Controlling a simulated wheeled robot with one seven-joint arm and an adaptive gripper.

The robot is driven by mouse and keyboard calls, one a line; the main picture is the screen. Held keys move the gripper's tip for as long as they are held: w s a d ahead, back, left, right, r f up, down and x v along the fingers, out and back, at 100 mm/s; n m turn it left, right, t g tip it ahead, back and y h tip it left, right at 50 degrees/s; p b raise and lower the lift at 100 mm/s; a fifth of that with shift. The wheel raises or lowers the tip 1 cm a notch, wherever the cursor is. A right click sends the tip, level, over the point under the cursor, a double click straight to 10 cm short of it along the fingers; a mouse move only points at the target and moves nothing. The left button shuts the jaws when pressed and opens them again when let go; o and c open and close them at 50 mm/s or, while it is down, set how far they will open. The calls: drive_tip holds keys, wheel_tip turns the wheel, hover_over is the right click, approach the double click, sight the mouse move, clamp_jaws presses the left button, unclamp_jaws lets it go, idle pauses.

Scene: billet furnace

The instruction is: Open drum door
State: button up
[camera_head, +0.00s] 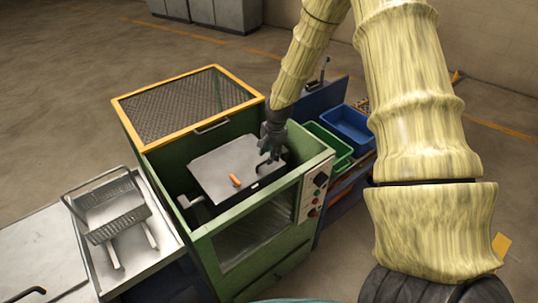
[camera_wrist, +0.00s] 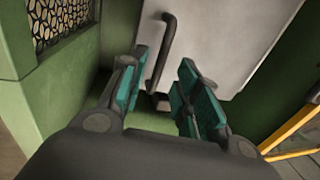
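The drum door is a flat grey panel (camera_head: 222,165) inside the open top of a green machine (camera_head: 225,225). It has an orange part (camera_head: 235,181) and a dark handle near its right side. In the wrist view the door (camera_wrist: 225,40) fills the upper part, with its black bar handle (camera_wrist: 168,38) standing off it. My gripper (camera_head: 268,150) is over the right part of the door. In the wrist view my gripper (camera_wrist: 160,92) is open, its teal pads apart. The handle's lower end appears between or just beyond the fingertips; I cannot tell contact.
The machine's yellow-framed mesh lid (camera_head: 185,105) stands raised behind the drum. A control panel (camera_head: 314,195) is at its right front corner. Green (camera_head: 330,150) and blue (camera_head: 350,125) bins are to the right. A metal tray (camera_head: 115,215) with a rack is to the left.

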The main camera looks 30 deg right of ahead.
drive_tip(key=shift+w+f, duration=0.2)
drive_tip(key=shift+f, duration=0.75)
drive_tip(key=shift+c, duration=0.2)
clamp_jaws()
